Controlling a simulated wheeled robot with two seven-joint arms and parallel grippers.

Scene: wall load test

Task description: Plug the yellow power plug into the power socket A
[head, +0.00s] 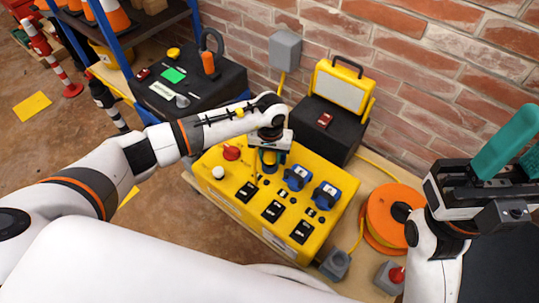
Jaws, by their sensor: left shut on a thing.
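My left gripper (269,147) reaches over the back left part of the yellow power box and points down. It is shut on the yellow power plug (269,157), of which only a small yellow part shows beneath the jaws. A blue socket is partly visible right below it; I cannot tell whether the plug is in it or just above. Two more blue sockets (297,177) and (326,195) stand to the right. The socket letters are not legible. My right gripper (510,146) is at the right edge with teal fingers pointing up, partly cut off.
The yellow power box (225,206) has black switches and red and white knobs. An orange cable reel (378,222) stands to its right, with a grey connector (335,264) in front. A black case (340,130) with a work light is behind, near the brick wall.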

